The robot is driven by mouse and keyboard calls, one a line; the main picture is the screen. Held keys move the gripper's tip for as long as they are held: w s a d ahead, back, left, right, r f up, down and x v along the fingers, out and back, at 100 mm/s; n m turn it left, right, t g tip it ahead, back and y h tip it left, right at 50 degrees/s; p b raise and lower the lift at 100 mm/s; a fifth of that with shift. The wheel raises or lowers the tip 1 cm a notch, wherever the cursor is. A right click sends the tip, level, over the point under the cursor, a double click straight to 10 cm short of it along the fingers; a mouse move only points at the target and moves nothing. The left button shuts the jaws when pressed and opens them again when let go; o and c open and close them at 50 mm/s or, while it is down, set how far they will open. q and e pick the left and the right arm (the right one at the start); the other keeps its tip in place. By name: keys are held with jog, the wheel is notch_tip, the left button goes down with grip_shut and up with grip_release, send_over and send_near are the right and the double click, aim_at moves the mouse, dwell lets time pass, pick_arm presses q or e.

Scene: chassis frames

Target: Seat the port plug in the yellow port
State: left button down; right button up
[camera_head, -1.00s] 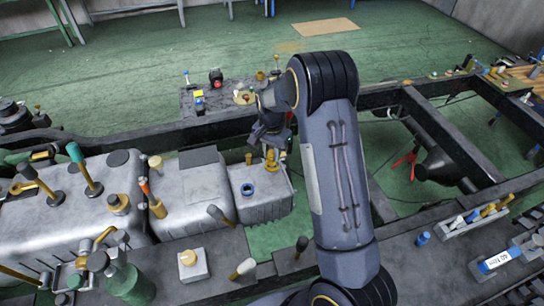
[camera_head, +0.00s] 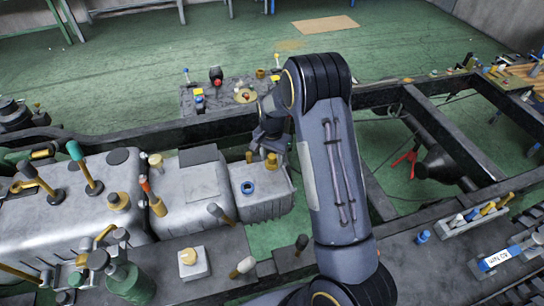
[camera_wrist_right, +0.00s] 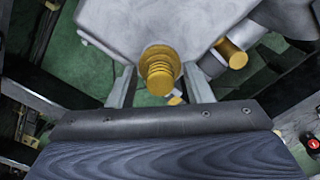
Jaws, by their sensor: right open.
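A ribbed yellow plug-like piece (camera_wrist_right: 160,72) stands out from the grey tank in the right wrist view, between my two open fingers with a gap on each side. In the head view this yellow piece (camera_head: 271,160) seems to be the one at the far edge of the small grey tank (camera_head: 262,200). My right gripper (camera_head: 265,143) is just above it, open and empty. Whether the piece is the port plug, the yellow port or both together, I cannot tell. A second yellow cylinder (camera_wrist_right: 232,53) lies to its right in the wrist view. My left gripper is not in view.
A blue ring (camera_head: 247,188) sits on the small tank's top. Several upright handles and caps stand on the tanks at left. A dark frame rail (camera_head: 190,133) runs behind. A holder with small parts (camera_head: 475,217) is at right.

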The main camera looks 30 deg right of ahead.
aim_at(272, 156)
notch_tip(272, 156, up, 12)
jog(key=b, duration=0.1)
jog(key=s+a+r+n+t+y, duration=0.2)
jog(key=s+r, duration=0.4)
jog(key=s, duration=0.2)
jog(key=s+a+n+t+y, duration=0.1)
jog(key=s+a+n, duration=0.3)
jog(key=s, duration=0.6)
jog(key=s+a+r+n+t, duration=0.1)
jog(key=s+a+n, duration=0.3)
jog(key=s, duration=0.7)
jog(key=shift+a+r+t+y, duration=0.3)
jog(key=shift+a+t+y, duration=0.1)
jog(key=shift+a+t, duration=0.4)
